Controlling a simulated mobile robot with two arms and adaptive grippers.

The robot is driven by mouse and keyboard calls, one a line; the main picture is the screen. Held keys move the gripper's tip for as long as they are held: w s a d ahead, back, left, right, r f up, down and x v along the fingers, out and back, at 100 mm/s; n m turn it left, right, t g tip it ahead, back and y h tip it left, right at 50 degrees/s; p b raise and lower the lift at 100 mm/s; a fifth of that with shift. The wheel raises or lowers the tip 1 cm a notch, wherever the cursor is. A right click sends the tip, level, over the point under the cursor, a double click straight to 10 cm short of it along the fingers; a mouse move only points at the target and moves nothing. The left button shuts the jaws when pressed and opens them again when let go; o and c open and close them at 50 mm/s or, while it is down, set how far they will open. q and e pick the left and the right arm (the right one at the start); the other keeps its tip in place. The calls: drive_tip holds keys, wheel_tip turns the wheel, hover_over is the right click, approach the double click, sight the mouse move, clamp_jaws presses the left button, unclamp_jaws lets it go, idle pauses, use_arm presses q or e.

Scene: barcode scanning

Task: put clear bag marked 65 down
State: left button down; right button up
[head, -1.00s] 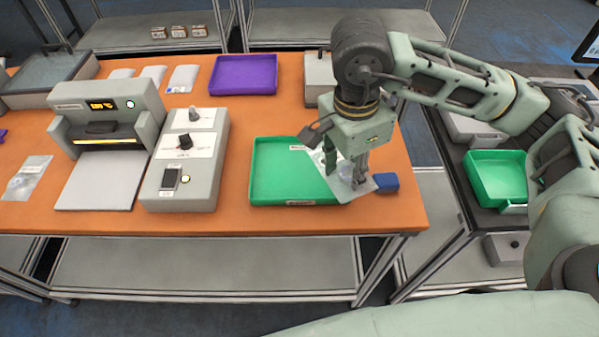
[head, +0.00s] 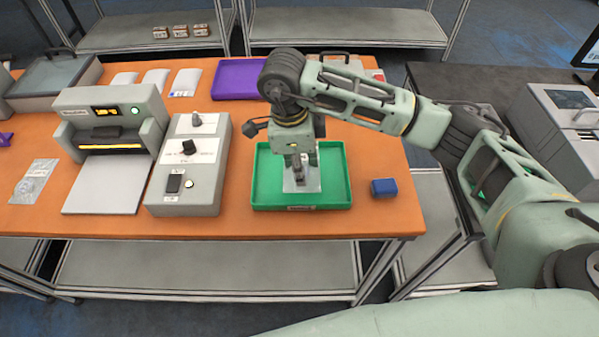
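A clear bag (head: 315,180) with a pale sheet-like look is over the green tray (head: 340,197). Its marking is too small to read. My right gripper (head: 301,180) points down at the bag, with its fingers close together on it. I cannot tell whether the bag touches the tray floor. My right arm comes in from the right and hides the tray's back part. My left gripper is not in view.
A blue block (head: 384,187) sits just right of the tray. A grey control box (head: 187,190) and a sealing machine (head: 112,125) stand to the left. Another clear bag (head: 35,182) lies at far left. A purple tray (head: 236,80) is behind.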

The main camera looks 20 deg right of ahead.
wheel_tip(320, 180, down, 4)
drive_tip(key=shift+w+r+p, duration=0.1)
drive_tip(key=shift+r+p, duration=0.05)
drive_tip(key=shift+p, duration=0.75)
drive_tip(key=shift+f, duration=0.25)
drive_tip(key=shift+f+b, duration=0.25)
drive_tip(key=shift+b, duration=0.05)
drive_tip(key=o, duration=1.2)
drive_tip(key=shift+r, duration=0.1)
